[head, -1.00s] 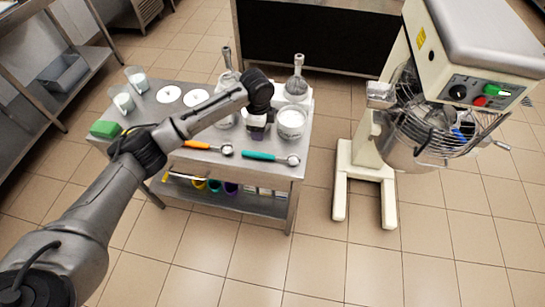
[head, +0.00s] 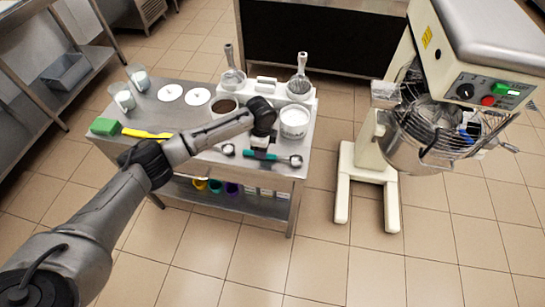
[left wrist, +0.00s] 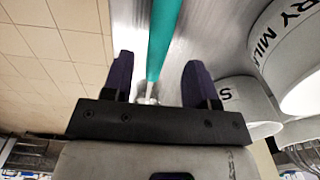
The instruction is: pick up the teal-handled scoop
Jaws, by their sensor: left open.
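The teal-handled scoop lies near the front edge of the steel table, its teal handle (head: 274,157) to the left and its metal bowl (head: 295,160) to the right. My left gripper (head: 260,148) points down at the handle and covers part of it. In the left wrist view my left gripper (left wrist: 158,78) is open and empty. The teal handle (left wrist: 163,38) runs lengthwise between its two dark fingers, with a gap on each side. I cannot tell whether the fingertips touch the table. My right gripper is not in view.
A white tub (head: 294,122) stands just behind the scoop on the table (head: 150,105). Another scoop's bowl (head: 228,150) lies to the left, partly under my arm. A yellow spatula (head: 147,134) and a green sponge (head: 104,126) lie further left. A mixer (head: 420,130) stands right of the table.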

